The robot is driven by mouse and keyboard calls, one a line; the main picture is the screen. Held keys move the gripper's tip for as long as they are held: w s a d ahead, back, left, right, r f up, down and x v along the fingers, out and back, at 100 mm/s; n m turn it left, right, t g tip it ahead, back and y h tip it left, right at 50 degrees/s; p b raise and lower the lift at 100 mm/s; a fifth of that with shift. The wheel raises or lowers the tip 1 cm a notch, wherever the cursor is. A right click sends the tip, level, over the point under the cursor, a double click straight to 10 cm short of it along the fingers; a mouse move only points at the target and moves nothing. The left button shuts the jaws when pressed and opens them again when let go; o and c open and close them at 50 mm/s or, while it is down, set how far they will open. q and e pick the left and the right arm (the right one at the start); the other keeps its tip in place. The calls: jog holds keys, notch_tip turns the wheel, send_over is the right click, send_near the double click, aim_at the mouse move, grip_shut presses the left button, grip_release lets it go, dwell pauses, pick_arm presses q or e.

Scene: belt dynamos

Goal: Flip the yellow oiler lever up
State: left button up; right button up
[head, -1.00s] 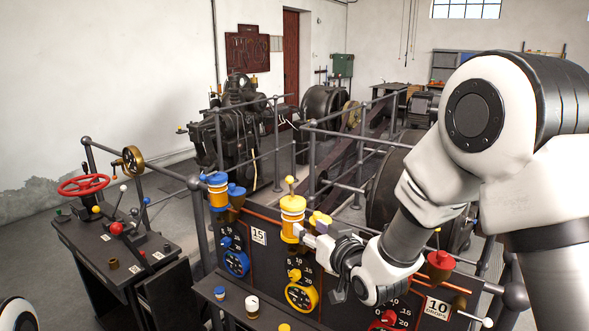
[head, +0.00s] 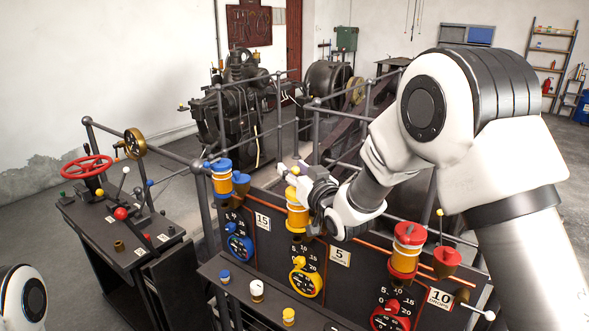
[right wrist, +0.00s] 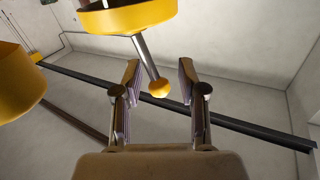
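The yellow oiler (head: 297,217) stands on the dark panel between a blue oiler (head: 222,183) and a red oiler (head: 406,248). My right gripper (head: 288,169) is at the top of the yellow oiler and hides most of its lever in the head view. In the right wrist view the lever (right wrist: 148,58) runs from the yellow cap (right wrist: 125,17) to a small yellow ball (right wrist: 158,88). The right gripper (right wrist: 158,92) is open, with the ball between its fingers and gaps on both sides. My left gripper is out of view.
A yellow cup (right wrist: 18,80) is close on the left in the right wrist view. Metal railings (head: 315,135) stand behind the panel. A console with a red handwheel (head: 84,167) is at left. Small jars (head: 256,291) stand on the front ledge.

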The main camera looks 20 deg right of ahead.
jog(key=shift+s+r, duration=0.1)
jog(key=shift+s, duration=0.05)
grip_shut()
jog(key=shift+w+d+r+m+g+p, duration=0.2)
jog(key=shift+d+r+m+g+p, duration=0.15)
jog(key=shift+m, duration=0.15)
jog(key=shift+w+d+m+g+p, duration=0.15)
jog(key=shift+m+g+p, duration=0.15)
jog(key=shift+m, duration=0.2)
jog(key=shift+w+d+f+m+g, duration=0.1)
jog(key=shift+f+m+g, duration=0.1)
jog(key=shift+m+g, duration=0.1)
jog(key=shift+o, duration=1.6)
grip_release()
jog(key=shift+d, duration=0.1)
jog(key=v, duration=1.2)
jog(key=shift+f, duration=0.25)
